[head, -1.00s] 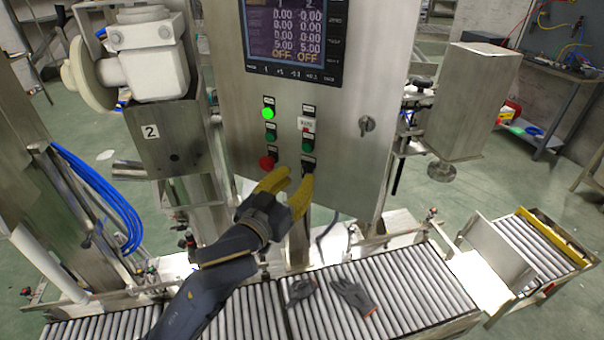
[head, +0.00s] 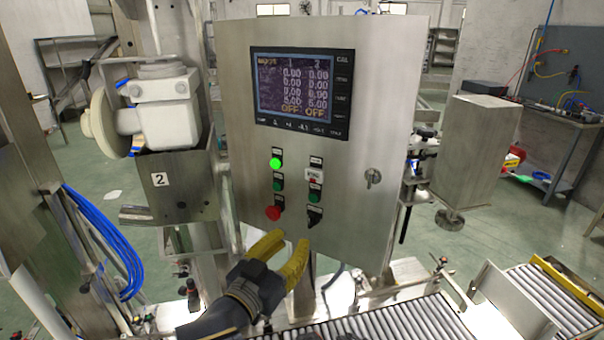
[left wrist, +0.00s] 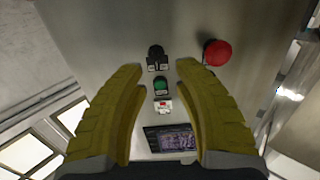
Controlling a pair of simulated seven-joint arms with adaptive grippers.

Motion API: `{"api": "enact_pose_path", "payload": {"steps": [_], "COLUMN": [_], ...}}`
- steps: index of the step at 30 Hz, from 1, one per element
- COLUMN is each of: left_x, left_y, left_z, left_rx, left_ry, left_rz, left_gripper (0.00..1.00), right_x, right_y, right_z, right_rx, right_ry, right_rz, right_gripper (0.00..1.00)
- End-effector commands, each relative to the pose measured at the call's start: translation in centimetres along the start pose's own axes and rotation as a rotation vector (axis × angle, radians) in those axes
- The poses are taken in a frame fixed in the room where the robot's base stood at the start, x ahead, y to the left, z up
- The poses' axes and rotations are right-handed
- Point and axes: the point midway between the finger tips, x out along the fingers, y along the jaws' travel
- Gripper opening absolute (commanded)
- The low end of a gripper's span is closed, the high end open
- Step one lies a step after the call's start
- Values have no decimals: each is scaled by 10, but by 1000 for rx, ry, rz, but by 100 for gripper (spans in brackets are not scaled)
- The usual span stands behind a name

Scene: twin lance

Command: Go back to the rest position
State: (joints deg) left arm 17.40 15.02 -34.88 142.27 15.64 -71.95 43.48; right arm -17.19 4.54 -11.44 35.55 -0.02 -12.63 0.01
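My left gripper (head: 289,245) has yellow fingers spread apart and empty. In the head view it is in front of the lower edge of the steel control panel (head: 338,190), below the red button (head: 273,213) and the black selector switch (head: 314,215). In the left wrist view the two yellow fingers (left wrist: 161,70) stand apart, with the black switch (left wrist: 156,56) and a green button (left wrist: 160,85) showing between them. The red button (left wrist: 216,52) is beside the right finger. I cannot tell the gap to the panel. My right gripper is not in view.
The panel has a lit screen (head: 300,85) and a lit green lamp (head: 275,162). A roller conveyor (head: 400,322) runs below. A motor unit (head: 160,100) and blue hoses (head: 110,235) stand left. A steel box (head: 480,150) stands right.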

Motion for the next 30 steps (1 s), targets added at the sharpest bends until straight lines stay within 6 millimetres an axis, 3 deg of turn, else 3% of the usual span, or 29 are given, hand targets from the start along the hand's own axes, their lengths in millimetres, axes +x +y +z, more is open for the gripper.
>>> {"api": "enact_pose_path", "payload": {"steps": [5, 8, 14, 18, 24, 30], "left_x": [-17, -36, -94, -150, -223, -277], "left_y": [-26, -48, -86, -108, -125, -133], "left_z": [49, 89, 173, 228, 281, 310], "left_rx": [54, 111, 243, 342, 459, 536], "left_ry": [-102, -199, -435, -629, -859, -1019], "left_rz": [-100, -177, -305, -366, -402, -405], "left_gripper": [30, 30, 30, 30, 30, 30], "right_x": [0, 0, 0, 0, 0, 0], "right_y": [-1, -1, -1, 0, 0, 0], "right_z": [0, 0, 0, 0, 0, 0], "right_rx": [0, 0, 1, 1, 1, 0], "right_ry": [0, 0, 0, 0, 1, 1], "right_rz": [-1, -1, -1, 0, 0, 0], "right_gripper": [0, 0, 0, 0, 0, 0]}}
